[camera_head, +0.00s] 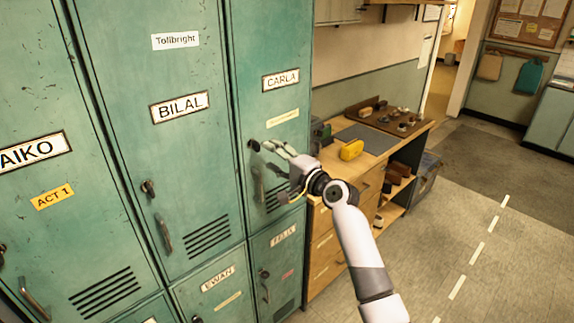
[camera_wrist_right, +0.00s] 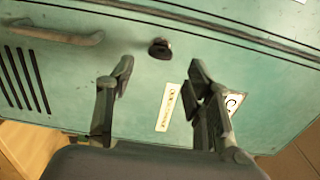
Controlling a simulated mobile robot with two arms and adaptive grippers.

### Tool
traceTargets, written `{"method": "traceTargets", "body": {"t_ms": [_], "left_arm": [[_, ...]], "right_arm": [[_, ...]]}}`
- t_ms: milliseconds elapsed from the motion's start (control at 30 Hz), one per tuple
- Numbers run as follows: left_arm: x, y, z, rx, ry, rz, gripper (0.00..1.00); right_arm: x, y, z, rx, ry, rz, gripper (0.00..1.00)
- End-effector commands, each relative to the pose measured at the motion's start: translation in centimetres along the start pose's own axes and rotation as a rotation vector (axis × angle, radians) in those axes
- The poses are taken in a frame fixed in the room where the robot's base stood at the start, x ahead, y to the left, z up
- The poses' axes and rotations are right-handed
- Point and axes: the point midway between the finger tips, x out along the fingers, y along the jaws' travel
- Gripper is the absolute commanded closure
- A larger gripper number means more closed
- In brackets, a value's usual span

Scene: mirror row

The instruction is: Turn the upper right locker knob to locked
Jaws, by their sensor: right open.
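The upper right locker is the green door labelled CARLA (camera_head: 280,80). Its small dark knob (camera_head: 254,145) sits near the door's left edge, beside my right gripper's fingertips. My right gripper (camera_head: 271,148) is open in front of this door. In the right wrist view, the knob (camera_wrist_right: 160,47) lies beyond and roughly between the two spread fingers (camera_wrist_right: 161,74), with nothing held. The fingers look apart from the knob. The knob's exact turn angle is too small to tell. My left gripper is not in view.
The door's handle (camera_wrist_right: 55,33) is left of the knob in the wrist view. BILAL's locker (camera_head: 182,105) stands to the left, FELIX's (camera_head: 284,236) below. A wooden workbench (camera_head: 395,150) with a yellow object (camera_head: 351,150) stands right of the lockers. Floor (camera_head: 500,240) is clear at right.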

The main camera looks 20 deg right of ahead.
Motion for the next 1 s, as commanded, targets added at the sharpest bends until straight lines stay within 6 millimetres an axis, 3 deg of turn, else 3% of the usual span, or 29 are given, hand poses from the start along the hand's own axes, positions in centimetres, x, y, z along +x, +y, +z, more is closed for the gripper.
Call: {"method": "traceTargets", "body": {"t_ms": [100,333,867,1000], "left_arm": [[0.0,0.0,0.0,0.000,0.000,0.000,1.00],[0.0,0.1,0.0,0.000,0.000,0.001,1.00],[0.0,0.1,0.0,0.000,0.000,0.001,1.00],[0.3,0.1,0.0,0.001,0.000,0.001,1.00]], "right_arm": [[-2.5,0.1,-0.1,-0.002,0.001,0.001,0.53],[-5.3,0.1,-0.1,-0.001,0.001,0.001,0.53],[-5.8,0.0,0.0,0.000,0.000,0.000,0.53],[-5.6,2.0,-0.1,-0.009,0.009,0.030,0.53]]}}
